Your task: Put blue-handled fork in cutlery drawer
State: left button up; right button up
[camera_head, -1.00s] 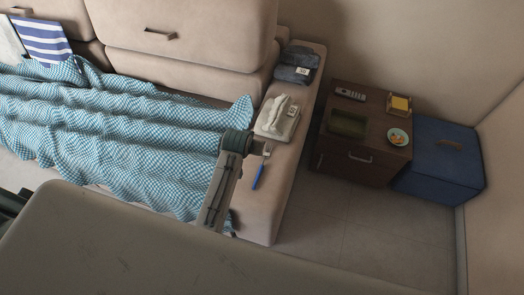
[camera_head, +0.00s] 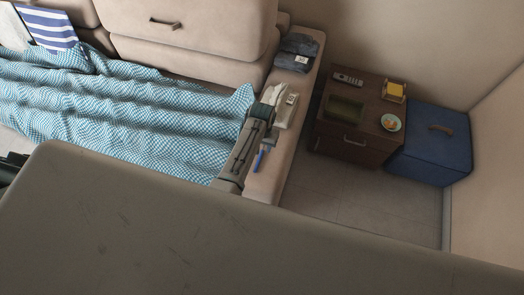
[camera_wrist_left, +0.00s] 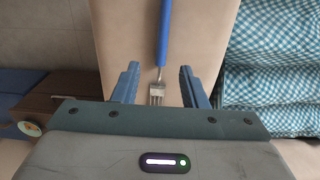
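The blue-handled fork lies on the beige sofa's armrest; its blue handle (camera_head: 258,161) shows in the head view. In the left wrist view the handle (camera_wrist_left: 164,32) runs away from me and the metal tines lie between my fingers. My left gripper (camera_wrist_left: 160,84) is open above the fork's tine end, with one finger on each side; it holds nothing. In the head view the left gripper (camera_head: 270,135) hides the tines. A dark wooden cabinet (camera_head: 335,148) at right has a drawer front with a handle, and it looks shut. My right gripper is not in view.
Folded clothes (camera_head: 297,52) lie on the armrest. A checked blanket (camera_head: 120,115) covers the seat.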

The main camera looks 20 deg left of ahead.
aim_at(262, 152)
pick_arm(q)
jog(key=shift+w+a+f+p, duration=0.1)
jog(key=shift+f+p, duration=0.2)
jog(key=shift+f, duration=2)
jog(key=shift+c, duration=0.2)
grip_shut()
